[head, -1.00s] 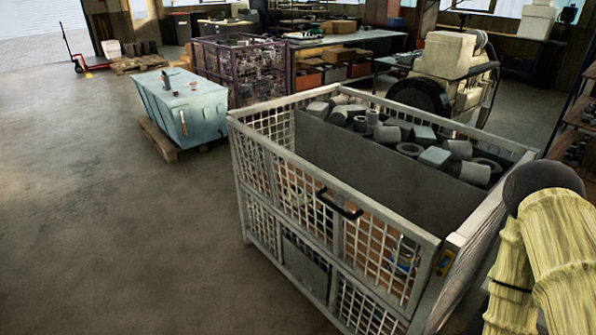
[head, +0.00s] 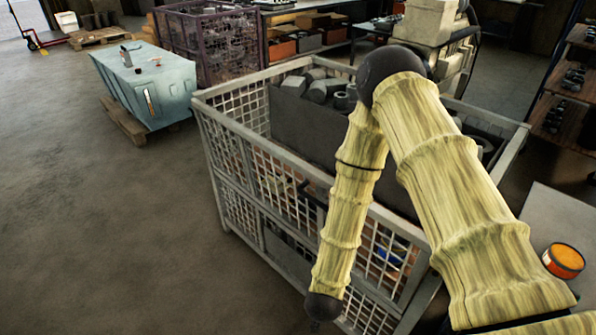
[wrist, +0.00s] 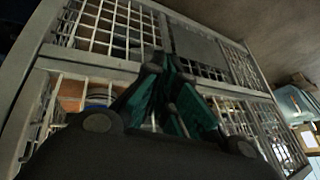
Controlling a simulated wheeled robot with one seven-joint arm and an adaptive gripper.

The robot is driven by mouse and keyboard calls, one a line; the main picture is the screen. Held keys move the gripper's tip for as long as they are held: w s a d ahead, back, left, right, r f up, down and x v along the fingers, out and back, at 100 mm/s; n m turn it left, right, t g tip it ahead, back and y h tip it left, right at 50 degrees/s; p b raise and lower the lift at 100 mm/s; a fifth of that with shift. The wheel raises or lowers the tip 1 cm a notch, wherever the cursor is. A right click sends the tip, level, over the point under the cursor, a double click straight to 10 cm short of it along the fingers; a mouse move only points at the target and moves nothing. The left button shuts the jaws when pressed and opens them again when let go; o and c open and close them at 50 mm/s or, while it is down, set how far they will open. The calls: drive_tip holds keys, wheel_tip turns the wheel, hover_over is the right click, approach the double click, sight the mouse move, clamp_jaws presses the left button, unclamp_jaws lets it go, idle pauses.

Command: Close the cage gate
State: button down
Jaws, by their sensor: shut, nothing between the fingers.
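The grey mesh cage (head: 222,171) stands in the middle of the head view. Its front gate has a mesh panel (head: 240,212) and a dark handle (head: 312,191), partly hidden by my arm. The gate looks upright and near its frame, but my arm covers the right end, so I cannot tell whether it is latched. My arm reaches over the right front of the cage and hangs down before the gate. My gripper (wrist: 160,72) is shut and empty, with its teal fingers in front of the gate's mesh and solid plate (wrist: 203,47). In the head view its tips are not clear.
A teal tub (head: 148,85) on a pallet and a purple cage (head: 215,45) stand behind left. An orange tin (head: 563,260) sits on a grey surface at right. The left floor is clear.

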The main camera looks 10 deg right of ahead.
drive_tip(key=w+a+r+m+t+h, duration=0.25)
drive_tip(key=w+a+r+m, duration=0.25)
drive_tip(key=w+r+m, duration=0.65)
drive_tip(key=m+g+h, duration=0.3)
drive_tip(key=m+h, duration=0.1)
drive_tip(key=m, duration=0.4)
approach(314, 168)
drive_tip(key=s+a, duration=0.5)
drive_tip(key=a, duration=0.2)
drive_tip(key=p+x, duration=0.2)
drive_tip(key=x, duration=0.1)
drive_tip(key=r+p+x, duration=0.1)
drive_tip(key=x, duration=0.3)
drive_tip(key=w+d+p+x, duration=0.1)
drive_tip(key=p+x, duration=0.1)
drive_tip(key=x, duration=0.2)
drive_tip(key=shift+w+r+p, duration=0.15)
drive_tip(key=shift+r+p, duration=0.1)
drive_tip(key=shift+p, duration=0.1)
drive_tip(key=shift+w+d, duration=0.35)
drive_tip(key=shift+d, duration=0.15)
drive_tip(key=w+d, duration=0.2)
drive_tip(key=d, duration=0.1)
drive_tip(key=w+d, duration=0.1)
drive_tip(key=shift+w+d+r, duration=0.15)
drive_tip(key=shift+d+r, duration=0.1)
drive_tip(key=shift+d, duration=0.05)
drive_tip(key=shift+a+t, duration=0.1)
drive_tip(key=shift+t, duration=0.15)
